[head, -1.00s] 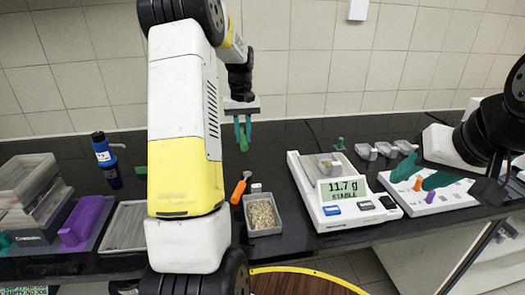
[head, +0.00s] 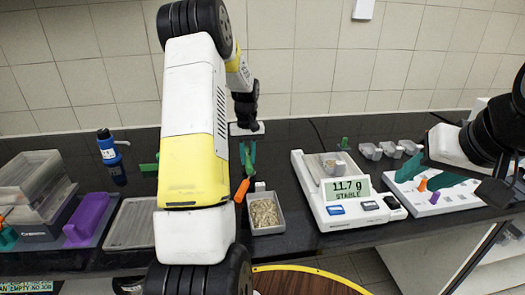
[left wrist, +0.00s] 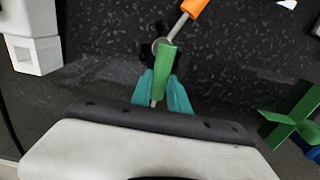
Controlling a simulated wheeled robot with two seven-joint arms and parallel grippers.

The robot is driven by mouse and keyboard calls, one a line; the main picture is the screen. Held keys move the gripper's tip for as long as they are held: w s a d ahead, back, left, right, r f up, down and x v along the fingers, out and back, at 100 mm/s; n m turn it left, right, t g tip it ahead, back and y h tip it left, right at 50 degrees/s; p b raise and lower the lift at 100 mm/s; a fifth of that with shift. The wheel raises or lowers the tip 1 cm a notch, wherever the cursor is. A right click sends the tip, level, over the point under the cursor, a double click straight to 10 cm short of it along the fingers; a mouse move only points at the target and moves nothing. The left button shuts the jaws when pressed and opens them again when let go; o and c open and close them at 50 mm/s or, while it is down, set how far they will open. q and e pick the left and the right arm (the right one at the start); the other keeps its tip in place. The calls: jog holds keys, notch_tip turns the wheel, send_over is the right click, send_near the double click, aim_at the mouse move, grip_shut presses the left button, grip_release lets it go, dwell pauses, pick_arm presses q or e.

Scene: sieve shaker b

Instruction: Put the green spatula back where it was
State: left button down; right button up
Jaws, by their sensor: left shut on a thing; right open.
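My left gripper (head: 248,150) is shut on the green spatula (left wrist: 167,65), low over the dark bench behind the orange-handled tool. In the left wrist view the green handle sticks out between the teal fingers. In the head view the spatula (head: 249,166) shows as a small green piece at the fingertips. A small dark holder with a ring lies just beyond the green handle in the wrist view, partly hidden by it; I cannot tell whether they touch. My right gripper (head: 428,175) is open and empty over the white device at the right.
The orange-handled tool (head: 241,191) leans beside the holder; its metal shaft reaches the ring. A tray of grains (head: 265,212) stands in front. The scale (head: 345,205) reading 11.7 g is to the right. A green cross-shaped piece (left wrist: 295,118) and a blue bottle (head: 108,148) stand left.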

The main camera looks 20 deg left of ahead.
aim_at(248, 160)
pick_arm(q)
jog(key=shift+f, duration=0.25)
jog(key=c, duration=1.3)
grip_release()
jog(key=shift+o, duration=0.2)
notch_tip(248, 160, up, 12)
jog(key=r, duration=0.1)
jog(key=s+d+r+m+t, duration=0.2)
jog(key=s+d+r, duration=0.4)
jog(key=s+r, duration=0.15)
jog(key=s+d+r+m+t+h, duration=0.1)
jog(key=s+d, duration=0.3)
jog(key=s, duration=0.6)
jog(key=s+d+r+m+t+h, duration=0.1)
jog(key=s+d, duration=0.4)
jog(key=s, duration=0.5)
jog(key=shift+s+d+m+t, duration=0.15)
jog(key=shift+s+m+t, duration=0.2)
jog(key=shift+m+t, duration=0.65)
jog(key=shift+r, duration=0.1)
